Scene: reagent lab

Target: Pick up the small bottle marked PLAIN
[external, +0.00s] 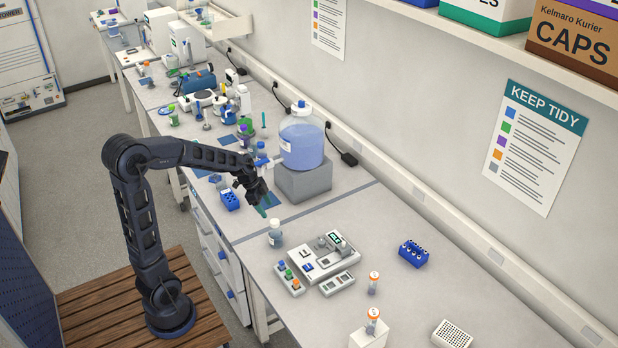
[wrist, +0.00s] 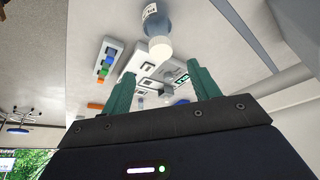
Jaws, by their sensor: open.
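A small bottle (external: 275,239) with a pale cap and bluish contents stands upright on the bench, near its front edge. The wrist view shows a white-capped bottle (wrist: 157,22) with a printed label at the top; it looks like the same one, but I cannot read the label. My gripper (external: 263,209) has teal fingers, spread apart with nothing between them. It is above the bench, just behind and left of the bottle, not touching it. In the wrist view the bottle lies beyond the fingertips (wrist: 165,82).
An instrument (external: 325,257) and a strip of coloured buttons (external: 289,279) lie right of the bottle. Two orange-capped vials (external: 373,284) (external: 372,322) and a blue rack (external: 413,254) stand farther right. A large carboy (external: 302,146) on a grey block (external: 303,181) is behind my gripper.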

